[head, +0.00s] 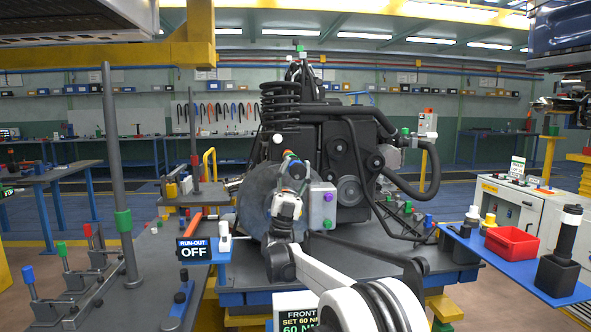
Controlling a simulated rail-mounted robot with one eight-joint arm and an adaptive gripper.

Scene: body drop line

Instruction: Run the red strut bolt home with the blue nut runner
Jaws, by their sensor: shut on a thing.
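My gripper (288,200) is in front of the large dark round housing on the powertrain, at the middle of the head view. It is seen from behind and is shut on a small tool with a blue part (303,188), which I take for the blue nut runner. Most of that tool is hidden by my wrist. A black coil-spring strut (281,103) stands upright behind and above my gripper.
A run-out display reading OFF (193,249) stands left of my arm. A grey post (120,190) rises at left, near red, green and blue handles (28,275). A blue shelf (470,245) with a red bin (511,242) and a dark tool stand (558,276) is at right.

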